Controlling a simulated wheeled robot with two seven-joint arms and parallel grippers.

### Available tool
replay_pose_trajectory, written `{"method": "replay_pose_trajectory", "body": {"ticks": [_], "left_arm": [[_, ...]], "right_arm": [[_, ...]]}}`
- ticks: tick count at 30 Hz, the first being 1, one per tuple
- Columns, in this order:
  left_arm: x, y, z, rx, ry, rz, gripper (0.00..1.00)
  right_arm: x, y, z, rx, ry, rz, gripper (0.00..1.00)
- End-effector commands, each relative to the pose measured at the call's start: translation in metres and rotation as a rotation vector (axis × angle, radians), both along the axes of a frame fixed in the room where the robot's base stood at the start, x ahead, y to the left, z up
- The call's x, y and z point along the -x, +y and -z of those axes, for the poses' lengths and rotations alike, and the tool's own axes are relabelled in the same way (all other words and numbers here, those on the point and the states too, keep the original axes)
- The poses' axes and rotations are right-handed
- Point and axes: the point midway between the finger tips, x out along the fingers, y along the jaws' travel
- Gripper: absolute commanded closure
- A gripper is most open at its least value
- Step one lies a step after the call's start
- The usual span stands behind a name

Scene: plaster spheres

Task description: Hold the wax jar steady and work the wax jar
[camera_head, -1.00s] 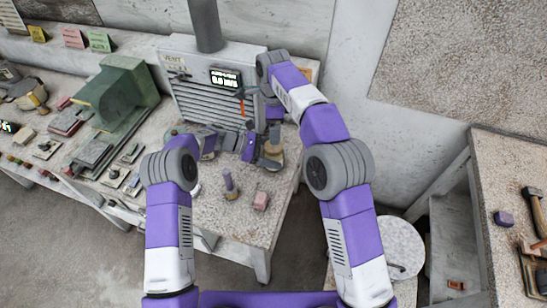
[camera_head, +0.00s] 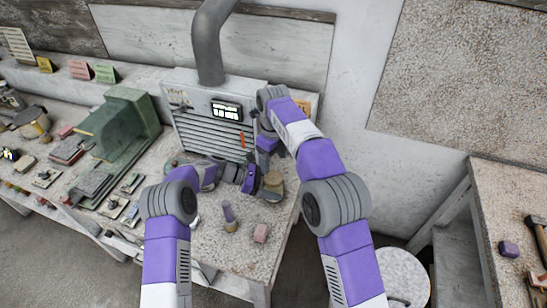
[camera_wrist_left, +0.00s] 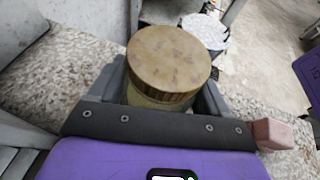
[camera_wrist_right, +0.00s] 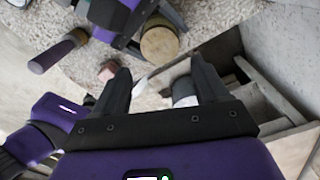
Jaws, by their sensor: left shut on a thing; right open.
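The wax jar (camera_head: 273,184), with a round brown lid, is at the right end of the workbench. My left gripper (camera_head: 262,186) is shut on its sides. In the left wrist view the lid (camera_wrist_left: 168,62) faces the camera, upright between the fingers, with a paler body below. The jar also shows in the right wrist view (camera_wrist_right: 160,43), beyond the fingertips. My right gripper (camera_wrist_right: 160,80) is open and empty, apart from the jar. In the head view it is above the jar and partly hidden by its arm.
A purple-handled tool (camera_head: 229,216) and a pink block (camera_head: 261,233) are on the workbench (camera_head: 215,250) near the jar. A grey slatted machine (camera_head: 205,135) stands behind. A green machine (camera_head: 125,125) is at left. A round stool (camera_head: 404,275) stands off the bench's right side.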

Motion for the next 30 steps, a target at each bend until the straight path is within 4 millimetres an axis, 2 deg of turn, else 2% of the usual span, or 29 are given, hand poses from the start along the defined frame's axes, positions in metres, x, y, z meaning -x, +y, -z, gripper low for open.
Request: {"method": "replay_pose_trajectory", "body": {"ticks": [15, 20, 27, 28, 30], "left_arm": [[0.0, 0.0, 0.0, 0.0, -0.001, -0.001, 1.0], [0.0, 0.0, 0.0, 0.0, -0.001, -0.001, 1.0], [0.0, 0.0, 0.0, 0.0, -0.001, -0.001, 1.0], [0.0, 0.0, 0.0, 0.0, -0.001, -0.001, 1.0], [0.0, 0.0, 0.0, 0.0, -0.001, -0.001, 1.0]], "right_arm": [[0.0, 0.0, 0.069, 0.001, 0.002, 0.008, 0.26], [0.0, 0.0, 0.077, -0.001, 0.001, 0.008, 0.26], [0.0, 0.0, 0.078, -0.001, 0.0, 0.007, 0.26], [0.0, 0.0, 0.078, -0.001, 0.0, 0.007, 0.28], [0.0, 0.0, 0.078, -0.001, 0.001, 0.007, 0.39]]}}
